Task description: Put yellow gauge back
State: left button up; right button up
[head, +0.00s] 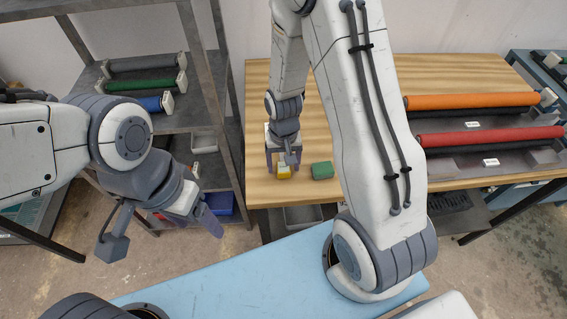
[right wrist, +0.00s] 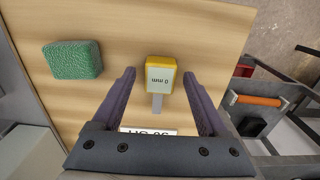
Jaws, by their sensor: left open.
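The yellow gauge (head: 284,172) is on the wooden table near its front left edge. In the right wrist view the yellow gauge (right wrist: 161,75) shows a white face reading "0 mm" and a grey stem pointing toward my gripper. My right gripper (head: 283,163) is right above the gauge in the head view. In the right wrist view my right gripper (right wrist: 158,78) is open, with a finger on either side of the gauge and gaps to both. My left gripper (head: 213,215) is open and empty, left of the table, in front of the shelf.
A green block (head: 322,170) lies just right of the gauge. An orange roller (head: 470,101) and a red roller (head: 490,136) lie farther right on the table (head: 262,112). A grey metal shelf (head: 190,60) with several rollers stands left. A blue bin (head: 219,203) sits low.

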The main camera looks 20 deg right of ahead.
aim_at(284, 167)
notch_tip(284, 167, up, 12)
jog(key=s+a+r+n, duration=0.4)
jog(key=s+a+n, duration=0.1)
jog(key=s, duration=0.4)
jog(key=s+a+r+n+y, duration=0.1)
jog(key=s+a+r+n, duration=0.2)
jog(key=s+a+n, duration=0.2)
jog(key=s+a, duration=0.2)
jog(key=s, duration=0.2)
jog(key=shift+a+r+n, duration=0.25)
jog(key=shift+r+n, duration=0.05)
jog(key=shift+r, duration=0.05)
dwell(0.3)
